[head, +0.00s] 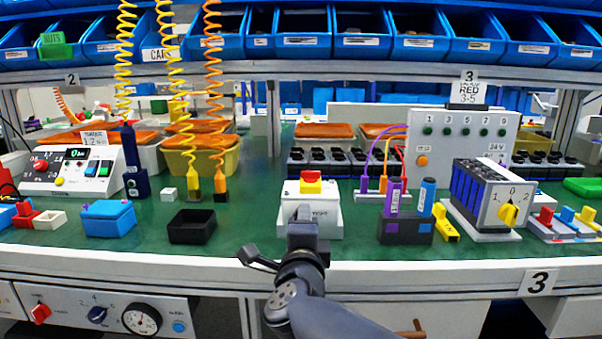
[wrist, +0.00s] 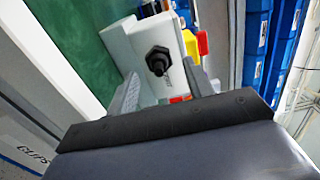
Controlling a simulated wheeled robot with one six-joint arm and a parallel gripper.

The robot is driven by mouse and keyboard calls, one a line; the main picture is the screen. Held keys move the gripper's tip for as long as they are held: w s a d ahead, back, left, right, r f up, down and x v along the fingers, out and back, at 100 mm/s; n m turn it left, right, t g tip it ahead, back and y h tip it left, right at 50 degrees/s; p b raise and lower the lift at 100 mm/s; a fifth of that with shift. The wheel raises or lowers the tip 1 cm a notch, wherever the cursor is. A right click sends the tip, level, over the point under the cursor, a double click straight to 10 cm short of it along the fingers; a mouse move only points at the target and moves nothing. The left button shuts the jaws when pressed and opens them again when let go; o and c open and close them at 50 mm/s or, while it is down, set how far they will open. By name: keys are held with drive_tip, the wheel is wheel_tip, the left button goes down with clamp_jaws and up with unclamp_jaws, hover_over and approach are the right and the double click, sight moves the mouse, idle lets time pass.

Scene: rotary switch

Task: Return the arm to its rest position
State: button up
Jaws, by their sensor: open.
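My gripper (head: 303,230) is at the front edge of the green bench, in front of a white box (head: 328,217) with a red and yellow top (head: 311,182). In the wrist view my gripper (wrist: 162,72) has its two fingers apart, with nothing held between them. A black knob (wrist: 158,58) on the face of the white box (wrist: 135,45) shows between and beyond the fingers. In the head view my gripper hides this knob. The rotary switch (head: 486,196) with a yellow knob (head: 509,215) and marks 0, 1, 2 stands at the right.
A black tray (head: 192,226) and a blue box (head: 108,218) stand left of my gripper. A dark holder (head: 405,231) with purple and blue cylinders stands to its right. Coiled cords hang at the left. The bench's white front edge (head: 420,273) runs below my gripper.

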drive_tip(key=s+p, duration=0.3)
drive_tip(key=s, duration=0.6)
drive_tip(key=w+b, duration=0.4)
drive_tip(key=w, duration=0.6)
drive_tip(key=shift+w+d+f, duration=0.1)
drive_tip(key=shift+w+f, duration=0.05)
drive_tip(key=shift+w, duration=0.25)
drive_tip(key=shift+w+r+n+p, duration=0.15)
drive_tip(key=shift+r+n+p, duration=0.3)
drive_tip(key=shift+p, duration=0.3)
drive_tip(key=n+p, duration=0.3)
drive_tip(key=n, duration=0.1)
drive_tip(key=shift+r+n, duration=0.15)
drive_tip(key=shift+n, duration=0.2)
drive_tip(key=n+p, duration=0.3)
drive_tip(key=n, duration=0.1)
drive_tip(key=shift+a+p, duration=0.2)
drive_tip(key=shift+p, duration=0.1)
drive_tip(key=n+p, duration=0.3)
drive_tip(key=n, duration=0.1)
drive_tip(key=shift+a+r, duration=0.1)
drive_tip(key=n+p, duration=0.4)
drive_tip(key=shift+a, duration=0.1)
drive_tip(key=shift+s+f+n, duration=0.2)
drive_tip(key=shift+s+n, duration=0.2)
drive_tip(key=shift+s, duration=0.55)
